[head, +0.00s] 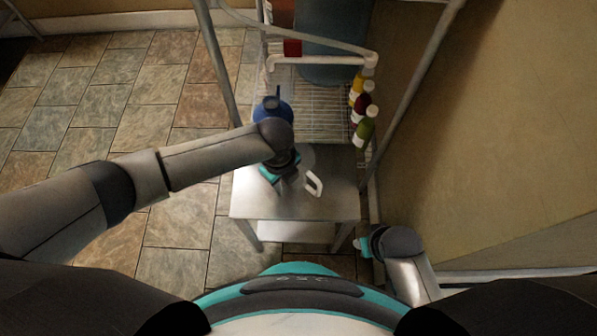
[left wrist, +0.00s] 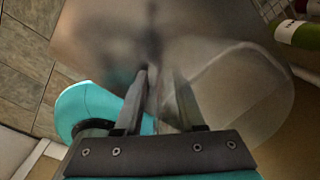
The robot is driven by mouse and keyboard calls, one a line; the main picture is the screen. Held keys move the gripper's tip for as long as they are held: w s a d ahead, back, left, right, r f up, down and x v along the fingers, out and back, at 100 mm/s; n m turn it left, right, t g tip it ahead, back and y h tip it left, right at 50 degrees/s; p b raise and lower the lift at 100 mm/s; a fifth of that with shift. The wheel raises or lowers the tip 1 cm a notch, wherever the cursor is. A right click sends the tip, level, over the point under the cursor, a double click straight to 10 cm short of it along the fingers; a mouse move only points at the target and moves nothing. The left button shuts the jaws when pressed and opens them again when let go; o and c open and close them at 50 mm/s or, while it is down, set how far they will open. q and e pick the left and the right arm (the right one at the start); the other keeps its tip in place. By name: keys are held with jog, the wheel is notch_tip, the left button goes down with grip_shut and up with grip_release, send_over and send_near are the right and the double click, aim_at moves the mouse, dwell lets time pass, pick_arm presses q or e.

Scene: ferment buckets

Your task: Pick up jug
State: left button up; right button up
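A pale, see-through jug with a white handle (head: 314,184) stands on the metal table, partly hidden behind my left wrist. In the left wrist view the see-through jug (left wrist: 245,90) is a blurred rounded shape right of the fingers. My left gripper (head: 291,184) points down beside the jug, left of its handle. In the left wrist view a narrow gap shows between the left gripper's fingers (left wrist: 156,73), with nothing clearly held; contact with the jug cannot be told. My right gripper (head: 361,243) is low at the right, its fingers too small to read.
The metal table (head: 250,205) has bare room at its front. A blue round object (head: 266,110) is behind my left arm. Several bottles (head: 364,128) stand along the wire rack's right side; a green one (left wrist: 297,33) shows in the wrist view. Frame poles flank the rack.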

pick_arm(q)
grip_shut()
dwell(0.3)
dwell(1.2)
